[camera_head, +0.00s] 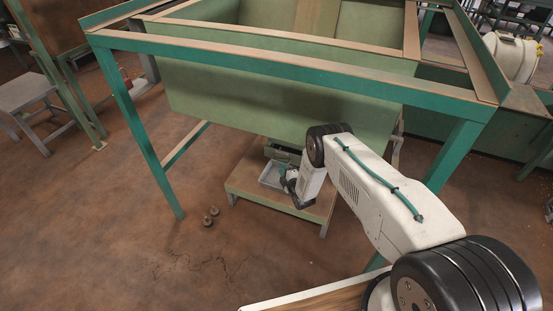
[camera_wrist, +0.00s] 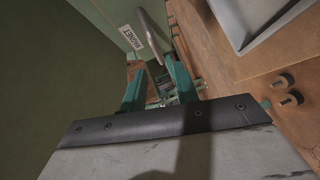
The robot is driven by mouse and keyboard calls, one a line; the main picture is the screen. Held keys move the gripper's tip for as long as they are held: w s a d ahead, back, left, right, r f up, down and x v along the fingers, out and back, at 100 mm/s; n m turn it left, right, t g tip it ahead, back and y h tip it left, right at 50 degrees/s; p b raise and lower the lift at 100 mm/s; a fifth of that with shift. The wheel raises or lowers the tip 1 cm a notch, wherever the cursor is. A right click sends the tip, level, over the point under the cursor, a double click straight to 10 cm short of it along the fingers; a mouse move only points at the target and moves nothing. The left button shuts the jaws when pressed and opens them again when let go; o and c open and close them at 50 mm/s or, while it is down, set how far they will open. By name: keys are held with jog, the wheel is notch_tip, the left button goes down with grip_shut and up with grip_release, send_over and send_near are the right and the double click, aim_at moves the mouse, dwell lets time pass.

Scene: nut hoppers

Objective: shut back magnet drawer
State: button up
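The magnet drawer shows in the wrist view as a pale green front (camera_wrist: 112,22) with a white label reading MAGNET and a curved silver handle (camera_wrist: 149,35). In the head view a small green drawer box (camera_head: 282,153) sits under the big green hopper, its dark inside partly visible, so it looks pulled out. My gripper (camera_head: 291,180) is beside it, low over the wooden stand. In the wrist view my gripper (camera_wrist: 152,74) has two teal fingers apart, with the handle's near end close to the fingertips. I cannot tell whether they touch. Nothing shows held.
A grey tray (camera_head: 270,178) lies on the low wooden stand (camera_head: 240,183), close to my gripper. The green hopper (camera_head: 280,100) and its teal frame (camera_head: 135,130) rise above.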

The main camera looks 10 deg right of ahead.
aim_at(286, 154)
jog(key=shift+d+x, duration=0.15)
jog(key=shift+x, duration=1.5)
jog(key=shift+d+x, duration=0.15)
jog(key=shift+x, duration=1.55)
